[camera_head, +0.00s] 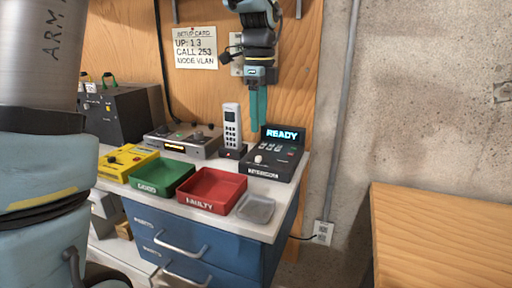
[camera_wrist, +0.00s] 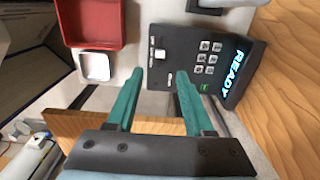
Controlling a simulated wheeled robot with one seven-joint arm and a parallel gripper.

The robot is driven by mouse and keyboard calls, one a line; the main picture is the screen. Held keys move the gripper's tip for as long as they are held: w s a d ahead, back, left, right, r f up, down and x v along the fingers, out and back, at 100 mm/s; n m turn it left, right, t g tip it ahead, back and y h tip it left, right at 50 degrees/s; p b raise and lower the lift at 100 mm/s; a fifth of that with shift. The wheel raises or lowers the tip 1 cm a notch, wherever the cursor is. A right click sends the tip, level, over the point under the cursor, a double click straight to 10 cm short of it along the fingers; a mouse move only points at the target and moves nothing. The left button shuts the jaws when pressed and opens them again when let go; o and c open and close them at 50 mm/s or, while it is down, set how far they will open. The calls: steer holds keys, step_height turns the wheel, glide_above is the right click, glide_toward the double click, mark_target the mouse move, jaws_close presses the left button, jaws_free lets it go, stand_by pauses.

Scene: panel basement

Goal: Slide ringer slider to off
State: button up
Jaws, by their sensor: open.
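The dark desk console (camera_head: 270,170) with a lit READY display stands at the right end of the counter. It also shows in the wrist view (camera_wrist: 226,40), turned on its side. A small white slider knob (camera_head: 258,159) sits on its face. In the wrist view the knob (camera_wrist: 160,54) lies apart from the keypad (camera_wrist: 207,57); its labels are too small to read. My gripper (camera_head: 258,127) points down above the console's back part in the head view.
A cordless handset (camera_head: 232,125) stands upright left of the console. A red FAULTY bin (camera_head: 213,188), a green bin (camera_head: 163,175) and a small grey tray (camera_head: 254,209) sit in front and left. A wooden surface (camera_head: 440,235) is at right; the concrete wall is behind.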

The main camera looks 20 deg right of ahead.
mark_target(258, 157)
step_height(258, 157, down, 9)
steer(key=shift+r+p, duration=0.1)
steer(key=shift+p, duration=0.4)
steer(key=shift+c, duration=0.2)
jaws_close()
stand_by(1.0)
